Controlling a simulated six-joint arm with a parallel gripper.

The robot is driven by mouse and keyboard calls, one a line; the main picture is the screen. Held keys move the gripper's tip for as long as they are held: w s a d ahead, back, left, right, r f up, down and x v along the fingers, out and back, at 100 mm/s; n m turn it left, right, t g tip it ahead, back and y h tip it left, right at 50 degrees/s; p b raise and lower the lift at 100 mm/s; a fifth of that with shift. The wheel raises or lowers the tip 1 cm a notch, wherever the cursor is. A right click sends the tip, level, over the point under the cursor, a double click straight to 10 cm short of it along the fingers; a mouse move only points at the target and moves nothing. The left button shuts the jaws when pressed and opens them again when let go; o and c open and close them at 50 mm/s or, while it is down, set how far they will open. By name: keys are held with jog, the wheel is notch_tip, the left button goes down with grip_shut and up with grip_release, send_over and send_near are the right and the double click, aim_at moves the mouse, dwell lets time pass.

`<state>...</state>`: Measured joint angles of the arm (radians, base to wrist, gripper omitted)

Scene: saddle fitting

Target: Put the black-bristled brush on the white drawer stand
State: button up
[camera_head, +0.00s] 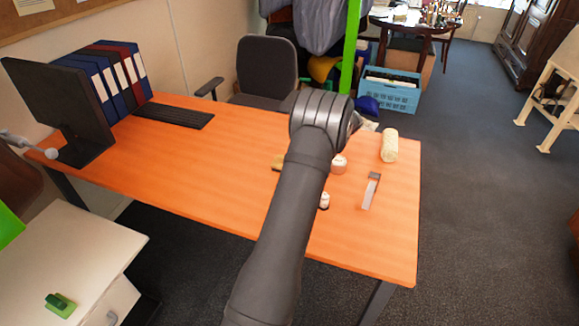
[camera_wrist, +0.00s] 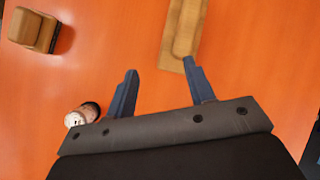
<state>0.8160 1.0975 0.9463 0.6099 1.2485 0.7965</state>
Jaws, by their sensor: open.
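The white drawer stand (camera_head: 75,240) is at the lower left, below the desk's level, with a small green item (camera_head: 60,304) on top. My gripper (camera_wrist: 160,66) is open and empty above the desk in the wrist view; in the head view my arm hides it.
A cream roll (camera_head: 389,146), a round jar (camera_head: 339,164) and a small white item (camera_head: 324,201) are on the desk near my arm. A monitor (camera_head: 58,105), binders and a keyboard (camera_head: 174,116) fill the desk's left end.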

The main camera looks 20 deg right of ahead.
jog(key=s+d+r+m+t+y, duration=0.1)
jog(key=s+d+m+t+y, duration=0.2)
jog(key=d+m+t+y, duration=0.25)
jog(key=shift+h, duration=0.55)
jog(key=x, duration=0.7)
jog(key=d+x, duration=0.1)
jog(key=x, duration=0.2)
jog(key=shift+w+a+f, duration=0.15)
jog(key=shift+w+a, duration=0.05)
jog(key=shift+w, duration=0.3)
jog(key=shift+x, duration=2.7)
jog(key=shift+s+a, duration=0.15)
jog(key=shift+c, duration=0.2)
grip_shut()
